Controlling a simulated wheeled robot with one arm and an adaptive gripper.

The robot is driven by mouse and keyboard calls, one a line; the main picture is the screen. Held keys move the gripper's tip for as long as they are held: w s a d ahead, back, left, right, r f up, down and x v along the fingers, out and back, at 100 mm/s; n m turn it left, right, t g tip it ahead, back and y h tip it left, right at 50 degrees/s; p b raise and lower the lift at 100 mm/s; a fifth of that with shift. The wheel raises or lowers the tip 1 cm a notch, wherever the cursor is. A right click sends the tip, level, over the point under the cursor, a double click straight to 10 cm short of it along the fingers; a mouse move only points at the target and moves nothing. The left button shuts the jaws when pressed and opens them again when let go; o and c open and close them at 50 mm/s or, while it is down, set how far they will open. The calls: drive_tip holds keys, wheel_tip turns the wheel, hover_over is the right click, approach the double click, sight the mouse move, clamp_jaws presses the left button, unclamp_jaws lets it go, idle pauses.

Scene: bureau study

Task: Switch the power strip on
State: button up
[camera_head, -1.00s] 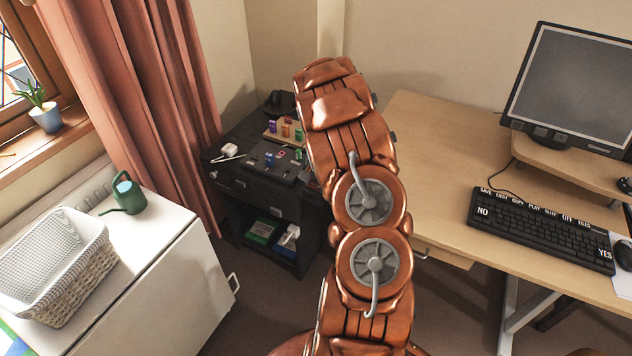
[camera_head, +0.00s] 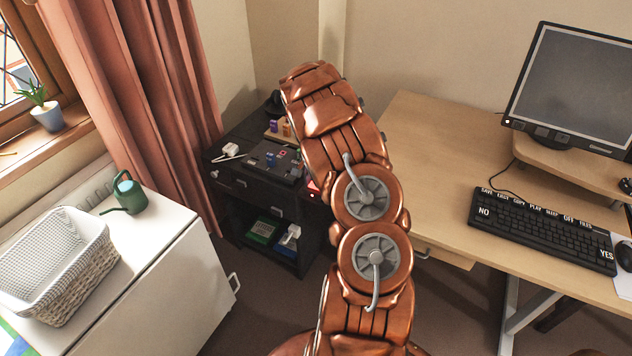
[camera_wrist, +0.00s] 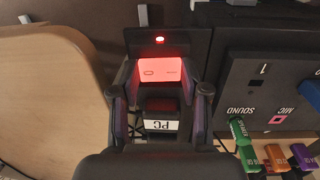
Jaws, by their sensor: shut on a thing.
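The power strip (camera_wrist: 190,42) is a dark bar in the wrist view. Its wide rocker switch (camera_wrist: 160,71) glows red, and a small red light (camera_wrist: 159,40) beyond it is lit. My gripper (camera_wrist: 161,88) is over the strip, with one finger on each side of it at the near edge of the switch. The jaws are closed on the strip; the exact contact is hard to see. An upside-down white label reading "PC" (camera_wrist: 160,126) lies between the fingers. In the head view my arm hides the gripper, and a red glow (camera_head: 313,190) shows beside the arm.
A dark panel (camera_wrist: 250,65) marked MIC and SOUND stands close on the right, with several coloured sticks, including a green one (camera_wrist: 241,140). A wooden desk (camera_head: 430,150) is right of the dark cabinet (camera_head: 236,196). A white-topped cabinet (camera_head: 165,225) stands left.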

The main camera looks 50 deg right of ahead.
sight(313, 184)
drive_tip(key=o, duration=1.1)
drive_tip(key=shift+o, duration=0.2)
drive_tip(key=shift+r, duration=0.15)
wheel_tip(313, 184, up, 12)
drive_tip(key=shift+w, duration=0.35)
drive_tip(key=shift+a, duration=0.1)
